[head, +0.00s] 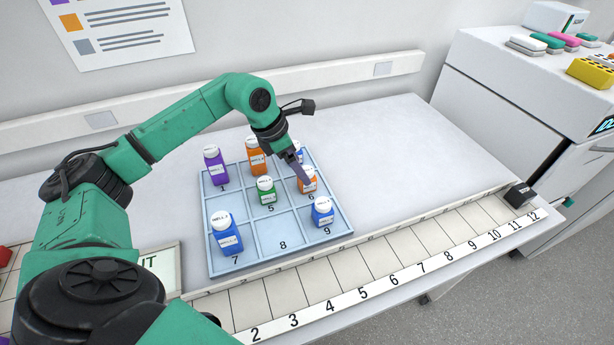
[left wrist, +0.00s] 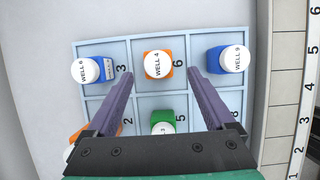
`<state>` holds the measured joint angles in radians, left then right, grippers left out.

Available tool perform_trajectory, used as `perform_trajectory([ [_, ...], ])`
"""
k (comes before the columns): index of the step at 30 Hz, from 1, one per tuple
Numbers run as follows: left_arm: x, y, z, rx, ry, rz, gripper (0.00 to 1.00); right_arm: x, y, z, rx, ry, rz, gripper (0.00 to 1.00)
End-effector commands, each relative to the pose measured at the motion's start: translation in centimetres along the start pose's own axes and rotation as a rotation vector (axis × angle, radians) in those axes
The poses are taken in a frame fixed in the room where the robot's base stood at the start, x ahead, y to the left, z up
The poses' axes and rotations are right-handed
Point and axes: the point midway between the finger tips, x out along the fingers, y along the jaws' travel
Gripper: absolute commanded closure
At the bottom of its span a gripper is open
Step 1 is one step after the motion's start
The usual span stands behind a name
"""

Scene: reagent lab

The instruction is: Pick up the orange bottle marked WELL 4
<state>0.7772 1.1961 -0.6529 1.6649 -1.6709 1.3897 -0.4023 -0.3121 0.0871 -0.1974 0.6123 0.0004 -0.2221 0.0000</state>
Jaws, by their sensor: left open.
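The orange bottle marked WELL 4 (left wrist: 158,66) stands upright with a white lid in compartment 6 of the blue tray. It also shows in the head view (head: 308,183), partly behind my gripper. My left gripper (left wrist: 160,78) is open and points down over the tray. In the left wrist view its fingertips lie on either side of the bottle, with visible gaps. The height of the tips against the bottle is hard to judge. In the head view the left gripper (head: 301,174) overlaps the bottle's upper part. My right gripper is not in view.
The blue tray (head: 283,228) also holds a purple bottle (head: 215,168), another orange bottle (head: 255,160), a green bottle (head: 265,192) and several blue bottles, close around compartment 6. Compartment 8 is empty. A numbered strip (head: 390,293) runs along the front. The bench right of the tray is clear.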

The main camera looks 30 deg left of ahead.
Motion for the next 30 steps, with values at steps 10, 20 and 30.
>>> perform_trajectory([
  [10,5.3,-0.1,0.2,-0.001,-0.002,-0.003,0.12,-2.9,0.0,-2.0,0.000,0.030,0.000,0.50],
  [20,5.9,-0.1,0.0,0.000,-0.002,0.000,0.51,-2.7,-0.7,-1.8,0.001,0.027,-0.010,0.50],
  [30,5.8,-0.1,0.1,0.000,-0.003,0.000,1.00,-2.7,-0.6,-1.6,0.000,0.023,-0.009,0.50],
])
